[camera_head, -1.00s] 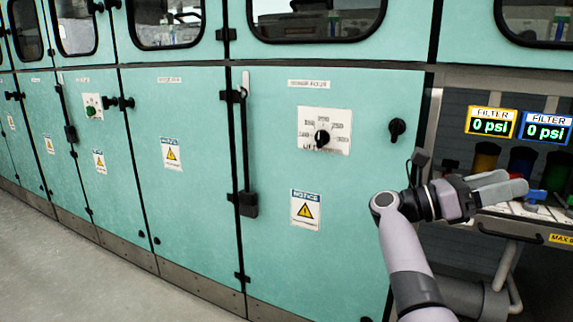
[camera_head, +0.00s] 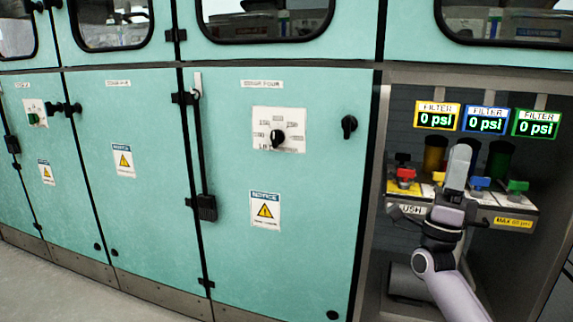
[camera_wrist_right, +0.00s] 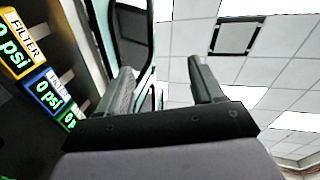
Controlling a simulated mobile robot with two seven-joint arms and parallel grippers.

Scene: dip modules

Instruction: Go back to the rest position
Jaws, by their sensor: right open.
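My right gripper (camera_head: 457,170) shows at the right of the head view, pointing up, in front of the filter station. In the right wrist view its two fingers (camera_wrist_right: 160,90) stand apart with nothing between them, and the ceiling and a cabinet window show beyond. In the head view the gripper hides part of the valve shelf and overlaps the space near the yellow and blue filter columns. My left gripper is not in view.
The yellow (camera_head: 437,116), blue (camera_head: 486,120) and green (camera_head: 536,123) filter displays read 0 psi. Teal cabinet doors (camera_head: 240,230) fill the left; floor (camera_head: 60,290) is clear.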

